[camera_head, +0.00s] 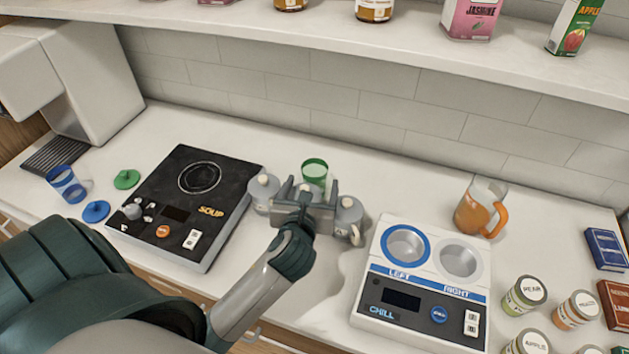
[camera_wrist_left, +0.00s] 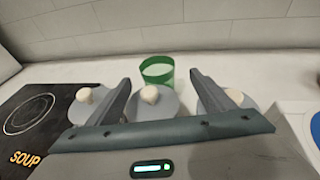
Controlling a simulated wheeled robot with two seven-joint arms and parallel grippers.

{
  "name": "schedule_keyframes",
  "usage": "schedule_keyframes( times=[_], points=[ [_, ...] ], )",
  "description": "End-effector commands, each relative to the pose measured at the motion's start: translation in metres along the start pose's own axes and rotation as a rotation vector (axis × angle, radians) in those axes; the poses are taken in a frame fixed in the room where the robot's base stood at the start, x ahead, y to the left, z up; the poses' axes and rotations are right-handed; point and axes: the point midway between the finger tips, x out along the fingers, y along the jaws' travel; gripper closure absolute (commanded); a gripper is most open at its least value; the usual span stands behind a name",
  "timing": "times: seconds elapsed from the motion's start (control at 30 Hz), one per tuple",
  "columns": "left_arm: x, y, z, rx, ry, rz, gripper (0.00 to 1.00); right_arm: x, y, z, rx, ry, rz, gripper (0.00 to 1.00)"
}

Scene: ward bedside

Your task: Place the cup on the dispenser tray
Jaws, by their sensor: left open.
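A blue-banded clear cup (camera_head: 67,184) stands at the far left, just in front of the dispenser tray (camera_head: 55,156), a dark ribbed plate under the grey dispenser (camera_head: 75,75). A green clear cup (camera_head: 315,172) stands at mid-counter near the wall; the left wrist view shows it too (camera_wrist_left: 157,70), beyond the fingers. My left gripper (camera_head: 307,188) is open in front of the green cup, apart from it. In the left wrist view, a grey lidded pot with a cream knob (camera_wrist_left: 150,95) shows between the fingers; whether they touch it I cannot tell. My right gripper is not in view.
Grey lidded pots (camera_head: 262,190) (camera_head: 349,214) flank my left gripper. The black soup hob (camera_head: 190,205) is left, the chill unit (camera_head: 425,280) right. Blue (camera_head: 96,211) and green (camera_head: 127,179) lids lie near the hob. An orange-handled jug (camera_head: 478,208) and several jars stand right.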

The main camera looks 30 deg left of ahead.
Motion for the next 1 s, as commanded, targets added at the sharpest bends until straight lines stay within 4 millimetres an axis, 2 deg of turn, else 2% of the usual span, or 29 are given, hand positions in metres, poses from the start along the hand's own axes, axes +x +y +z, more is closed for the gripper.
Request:
schedule_keyframes(
  times=[0.27, 0.47, 0.97, 1.0],
  points=[
    [0.027, 0.005, 0.012, 0.0, 0.0, 0.002, 0.25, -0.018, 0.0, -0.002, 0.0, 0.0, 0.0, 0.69],
    [0.047, 0.005, 0.009, 0.001, 0.001, 0.002, 0.25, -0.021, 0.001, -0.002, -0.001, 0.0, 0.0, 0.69],
    [0.05, 0.005, 0.008, 0.0, 0.0, 0.001, 0.25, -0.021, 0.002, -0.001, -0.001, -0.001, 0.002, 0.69],
    [0.05, 0.005, 0.008, 0.0, 0.0, 0.001, 0.27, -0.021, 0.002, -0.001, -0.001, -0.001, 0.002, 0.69]
  ],
)
